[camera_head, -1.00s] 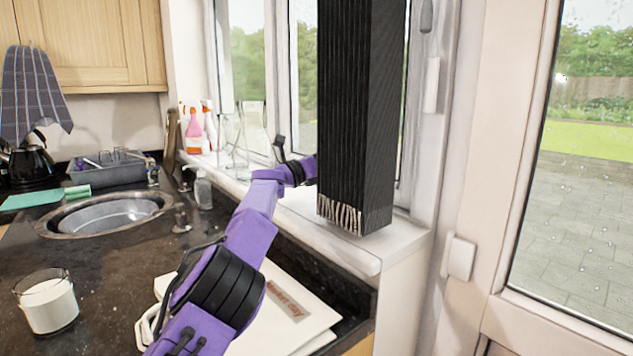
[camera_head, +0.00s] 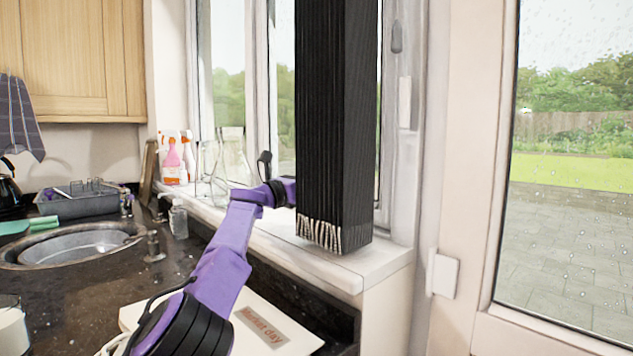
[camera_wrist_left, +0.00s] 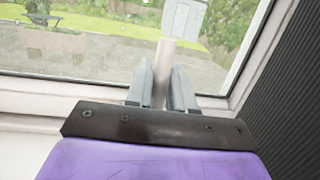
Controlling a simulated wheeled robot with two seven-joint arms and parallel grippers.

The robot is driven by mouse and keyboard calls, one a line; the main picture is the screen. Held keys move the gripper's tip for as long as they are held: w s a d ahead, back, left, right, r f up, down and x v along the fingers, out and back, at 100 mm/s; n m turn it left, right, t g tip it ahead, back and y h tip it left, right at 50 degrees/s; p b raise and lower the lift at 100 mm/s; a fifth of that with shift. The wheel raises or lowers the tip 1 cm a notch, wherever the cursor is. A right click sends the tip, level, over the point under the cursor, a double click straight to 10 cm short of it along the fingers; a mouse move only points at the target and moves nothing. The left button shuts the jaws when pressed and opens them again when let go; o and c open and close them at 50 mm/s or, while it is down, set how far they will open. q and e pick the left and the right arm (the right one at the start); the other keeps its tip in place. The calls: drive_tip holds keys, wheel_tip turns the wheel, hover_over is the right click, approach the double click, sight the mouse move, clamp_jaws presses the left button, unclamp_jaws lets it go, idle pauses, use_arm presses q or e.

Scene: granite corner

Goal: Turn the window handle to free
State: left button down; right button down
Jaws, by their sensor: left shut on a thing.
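The window handle (camera_wrist_left: 163,72) is a pale, slim bar, standing about upright in the left wrist view in front of the window glass. My left gripper (camera_wrist_left: 161,84) is shut on it, with one grey finger on each side. In the head view my purple left arm reaches across the counter to the window. Its hand end goes behind a black ribbed hanging (camera_head: 330,130), which hides the fingers and the held handle there. My right gripper is in neither view.
The black ribbed hanging (camera_wrist_left: 290,95) is close to the right of my left wrist. The white sill (camera_head: 375,262) holds glassware (camera_head: 228,165) and spray bottles (camera_head: 173,158). A white board (camera_head: 255,315) lies below my arm. A glazed door (camera_head: 570,200) stands at right.

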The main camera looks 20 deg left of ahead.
use_arm(q)
drive_tip(key=shift+f, duration=0.1)
drive_tip(key=c, duration=1.1)
unclamp_jaws()
drive_tip(key=b+v, duration=0.3)
drive_tip(key=shift+w+f, duration=0.1)
drive_tip(key=shift+f, duration=0.25)
drive_tip(key=b+v, duration=0.1)
drive_tip(key=v, duration=0.1)
drive_tip(key=b+v, duration=0.1)
drive_tip(key=v, duration=0.1)
drive_tip(key=b+v, duration=0.2)
drive_tip(key=shift+s+a+r, duration=0.25)
drive_tip(key=shift+s, duration=0.15)
drive_tip(key=shift+s+a, duration=0.2)
drive_tip(key=shift+s, duration=0.15)
